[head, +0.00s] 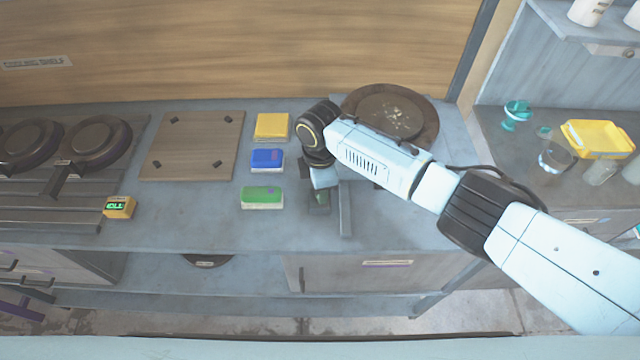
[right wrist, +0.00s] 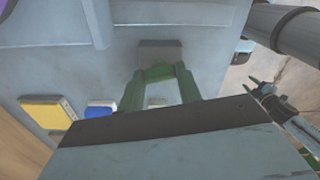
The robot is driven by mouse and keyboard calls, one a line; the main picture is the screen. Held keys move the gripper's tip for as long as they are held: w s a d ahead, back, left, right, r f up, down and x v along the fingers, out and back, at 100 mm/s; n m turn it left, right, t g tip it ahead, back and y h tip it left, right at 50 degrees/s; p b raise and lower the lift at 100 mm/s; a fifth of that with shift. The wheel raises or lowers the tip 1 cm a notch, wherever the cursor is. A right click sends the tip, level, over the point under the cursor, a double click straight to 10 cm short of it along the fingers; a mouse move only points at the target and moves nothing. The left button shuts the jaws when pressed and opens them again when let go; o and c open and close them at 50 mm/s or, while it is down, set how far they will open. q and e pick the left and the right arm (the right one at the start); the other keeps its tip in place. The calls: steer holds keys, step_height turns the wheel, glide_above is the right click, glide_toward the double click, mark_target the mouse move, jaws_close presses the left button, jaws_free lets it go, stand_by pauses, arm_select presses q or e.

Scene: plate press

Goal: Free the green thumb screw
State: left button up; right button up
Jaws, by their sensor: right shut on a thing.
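My right gripper (right wrist: 158,80) reaches down to the bench top and is shut at its tips. In the right wrist view its two green-tinted fingers meet around a small green piece (right wrist: 156,72), which I take to be the green thumb screw. A dark grey block (right wrist: 160,50) sits just beyond the fingertips. Whether the screw is seated in that block or loose cannot be told. In the head view, the arm hides most of this spot; the dark green gripper end (head: 319,199) shows beside a grey upright bar (head: 346,208). My left gripper is in neither view.
Yellow (head: 272,125), blue (head: 267,159) and green (head: 262,197) blocks stand left of my right gripper. A wooden board (head: 192,146) lies further left. A dark round plate (head: 425,112) lies behind my arm.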

steer(key=n, duration=0.3)
steer(key=shift+n, duration=0.4)
steer(key=n, duration=0.3)
steer(key=shift+n+b, duration=0.3)
steer(key=n, duration=0.4)
steer(key=shift+b, duration=0.35)
steer(key=shift+r+n+b, duration=0.1)
steer(key=shift+n+b, duration=0.25)
steer(key=shift+n, duration=1.65)
steer(key=o, duration=1)
step_height(320, 180, up, 13)
steer(key=shift+r, duration=0.2)
